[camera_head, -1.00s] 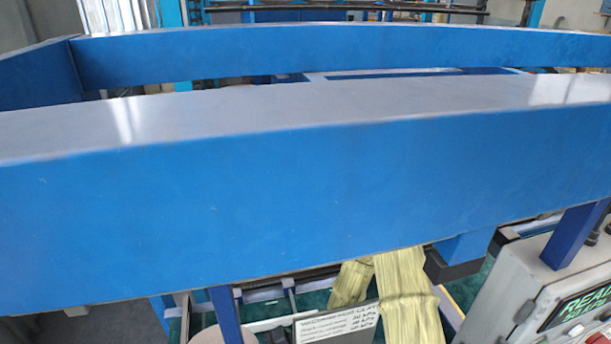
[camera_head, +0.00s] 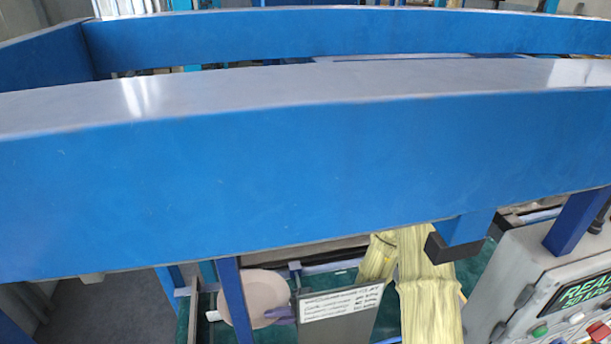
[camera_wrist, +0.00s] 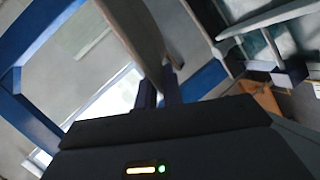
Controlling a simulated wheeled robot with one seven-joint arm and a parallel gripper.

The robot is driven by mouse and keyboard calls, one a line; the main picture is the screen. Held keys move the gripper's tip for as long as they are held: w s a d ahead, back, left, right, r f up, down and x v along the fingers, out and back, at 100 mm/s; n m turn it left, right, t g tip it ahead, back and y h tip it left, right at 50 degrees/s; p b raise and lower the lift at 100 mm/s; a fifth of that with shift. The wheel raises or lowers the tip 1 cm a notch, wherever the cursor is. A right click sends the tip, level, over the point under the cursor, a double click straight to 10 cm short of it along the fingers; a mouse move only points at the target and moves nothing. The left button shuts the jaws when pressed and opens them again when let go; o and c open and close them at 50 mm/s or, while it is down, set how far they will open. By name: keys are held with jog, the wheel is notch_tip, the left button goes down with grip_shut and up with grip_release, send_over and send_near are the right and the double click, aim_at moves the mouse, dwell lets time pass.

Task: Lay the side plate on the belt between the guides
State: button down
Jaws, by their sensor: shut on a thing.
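The side plate shows in the wrist view as a pale beige shape (camera_wrist: 143,38) seen nearly edge-on. My gripper (camera_wrist: 160,85) is shut on its rim, with one dark finger on either side. In the head view a pale pinkish plate (camera_head: 266,293) shows low, partly behind a blue post; it appears to be the same plate. A small purple piece at its lower right may be a fingertip. The teal-green surface (camera_head: 475,287) below may be the belt. The guides cannot be clearly told apart, as a wide blue beam hides much of the area.
The blue beam (camera_head: 300,170) crosses the head view. A sign plate (camera_head: 340,302) stands right of the plate, beside yellowish cloth strips (camera_head: 428,285). A control box with a green display (camera_head: 585,291) is at lower right. A blue frame (camera_wrist: 38,38) surrounds the wrist view's left.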

jog(key=w+d+m+t+h+b, duration=0.1)
jog(key=w+d+m+t+h, duration=0.4)
jog(key=d, duration=0.6)
jog(key=w+d+m+t+h+b, duration=0.2)
jog(key=w+d+m+t+h, duration=0.3)
jog(key=d, duration=0.6)
jog(key=w+f+m+t, duration=0.1)
jog(key=w+m+t, duration=0.1)
jog(key=w+m, duration=0.1)
jog(key=shift+m, duration=0.3)
